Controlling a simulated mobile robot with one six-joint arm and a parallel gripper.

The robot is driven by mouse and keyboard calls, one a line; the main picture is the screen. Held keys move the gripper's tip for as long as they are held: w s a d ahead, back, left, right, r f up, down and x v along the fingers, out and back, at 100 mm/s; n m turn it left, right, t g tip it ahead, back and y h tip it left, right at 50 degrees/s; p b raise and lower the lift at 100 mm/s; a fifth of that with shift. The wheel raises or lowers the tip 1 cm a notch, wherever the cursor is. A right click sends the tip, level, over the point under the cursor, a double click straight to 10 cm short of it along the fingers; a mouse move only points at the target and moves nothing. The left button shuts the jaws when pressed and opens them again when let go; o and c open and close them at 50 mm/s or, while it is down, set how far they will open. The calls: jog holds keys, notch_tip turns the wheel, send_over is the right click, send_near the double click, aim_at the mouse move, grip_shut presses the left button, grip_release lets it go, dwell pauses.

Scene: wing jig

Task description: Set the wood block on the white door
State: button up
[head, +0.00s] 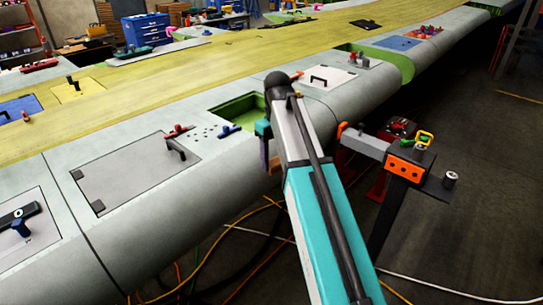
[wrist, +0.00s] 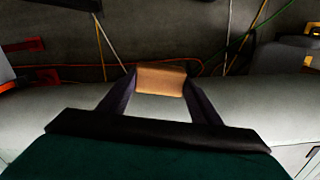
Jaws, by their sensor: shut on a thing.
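My gripper (wrist: 160,90) is shut on the wood block (wrist: 160,79), a tan piece between the two dark fingers in the wrist view. In the head view the wood block (head: 274,165) shows only in part beside my arm, near the front edge of the wing, and my arm hides much of the gripper. The white door (head: 338,79) lies on the wing beyond and to the right of my gripper, with a black handle on its left part. The block is apart from the white door.
A green-lined opening (head: 240,110) is in the wing, left of my arm. A grey door (head: 132,172) with a black handle lies further left. A stand with an orange block (head: 404,168) is right of my arm. Cables cross the floor.

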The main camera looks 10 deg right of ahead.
jog(key=s+f+m+b, duration=0.2)
jog(key=s+f+b, duration=0.1)
jog(key=f, duration=0.4)
jog(key=s+f+m+b, duration=0.3)
jog(key=s+f, duration=0.1)
jog(key=f, duration=0.3)
jog(key=shift+s+f, duration=0.3)
jog(key=shift+s, duration=0.05)
jog(key=shift+s, duration=0.1)
